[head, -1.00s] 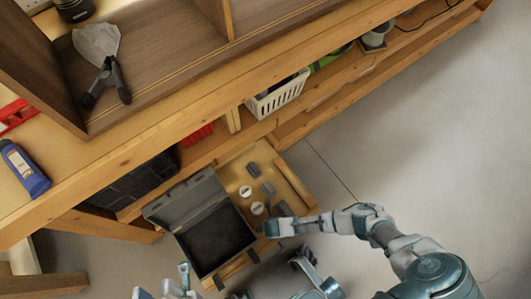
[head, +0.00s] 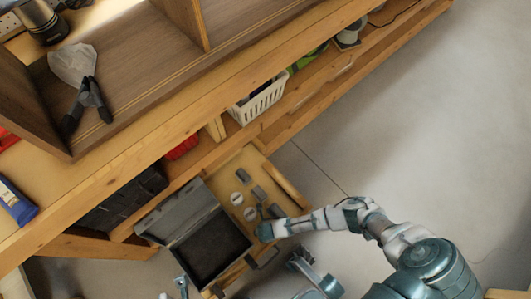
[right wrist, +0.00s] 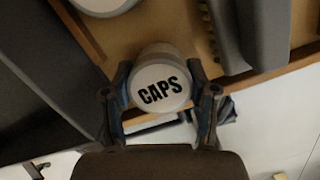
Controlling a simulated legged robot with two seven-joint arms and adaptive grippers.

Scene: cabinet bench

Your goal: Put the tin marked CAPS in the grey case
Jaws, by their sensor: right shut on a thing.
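The tin marked CAPS (right wrist: 160,86) is a round container with a pale lid and black letters. In the right wrist view it sits between the fingers of my right gripper (right wrist: 160,105), which is shut on it. In the head view my right gripper (head: 264,232) is over the drawer, just right of the grey case, and hides the tin. I cannot tell whether the tin is lifted. The grey case (head: 172,212) stands open, its lid tipped back to the left and its dark inside empty. Part of my left gripper (head: 181,284) shows at the bottom edge; its fingers are unclear.
Two other white-topped tins (head: 237,198) (head: 250,214) and several grey blocks (head: 258,192) lie in the wooden drawer (head: 283,186) beside the case. The bench edge (head: 120,155) runs above the drawer. A white basket (head: 262,101) sits on the shelf. Floor at right is open.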

